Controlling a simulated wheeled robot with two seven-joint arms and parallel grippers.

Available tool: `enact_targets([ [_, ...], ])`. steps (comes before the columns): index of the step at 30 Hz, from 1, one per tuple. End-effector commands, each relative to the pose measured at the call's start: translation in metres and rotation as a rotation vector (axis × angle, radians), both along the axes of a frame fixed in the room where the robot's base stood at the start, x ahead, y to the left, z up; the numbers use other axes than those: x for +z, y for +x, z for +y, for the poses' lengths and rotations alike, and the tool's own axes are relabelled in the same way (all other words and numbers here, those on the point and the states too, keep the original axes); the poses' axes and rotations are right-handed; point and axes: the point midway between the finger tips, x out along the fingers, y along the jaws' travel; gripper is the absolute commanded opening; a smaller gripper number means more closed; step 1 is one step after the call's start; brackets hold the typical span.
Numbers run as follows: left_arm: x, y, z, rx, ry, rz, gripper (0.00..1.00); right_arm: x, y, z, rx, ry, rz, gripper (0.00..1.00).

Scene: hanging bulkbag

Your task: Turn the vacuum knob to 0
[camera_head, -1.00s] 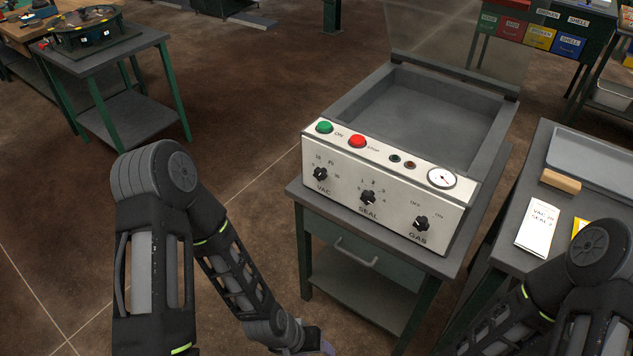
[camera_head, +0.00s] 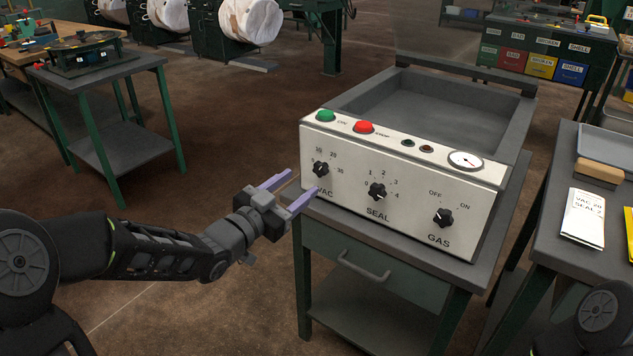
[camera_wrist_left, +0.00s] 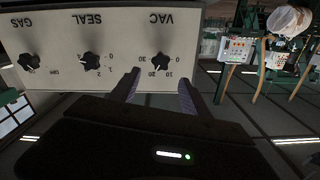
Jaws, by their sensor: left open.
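The black vacuum knob (camera_head: 321,169), marked VAC, is at the left of the white front panel (camera_head: 345,203) of the sealing machine. Numbers ring it; its exact setting is too small to read. My left gripper (camera_head: 294,187) is open and empty, just left of and in front of the panel, and one lilac fingertip overlaps the VAC lettering. In the left wrist view, which shows the panel upside down, the vacuum knob (camera_wrist_left: 160,62) appears just beyond the gap between the fingertips (camera_wrist_left: 158,79), apart from them. My right gripper is out of view.
The SEAL knob (camera_head: 377,192) and GAS knob (camera_head: 443,218) sit right of the vacuum knob. Green (camera_head: 326,116) and red (camera_head: 364,127) buttons and a gauge (camera_head: 465,160) are above. A drawer handle (camera_head: 363,266) juts out below. A side table (camera_head: 572,246) stands at right.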

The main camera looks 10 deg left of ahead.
Motion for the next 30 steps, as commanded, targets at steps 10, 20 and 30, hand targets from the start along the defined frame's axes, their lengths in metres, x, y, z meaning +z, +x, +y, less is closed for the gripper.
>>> enact_targets([
  [10, -0.001, 0.003, -0.001, 0.002, -0.002, 0.005, 0.55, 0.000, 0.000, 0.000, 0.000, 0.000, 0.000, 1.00],
  [20, -0.003, 0.042, -0.017, 0.000, -0.003, 0.007, 0.55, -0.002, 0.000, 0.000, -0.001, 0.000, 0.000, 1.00],
  [30, -0.002, 0.073, -0.029, 0.002, -0.003, 0.008, 0.55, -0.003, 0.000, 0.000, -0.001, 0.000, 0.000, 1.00],
])
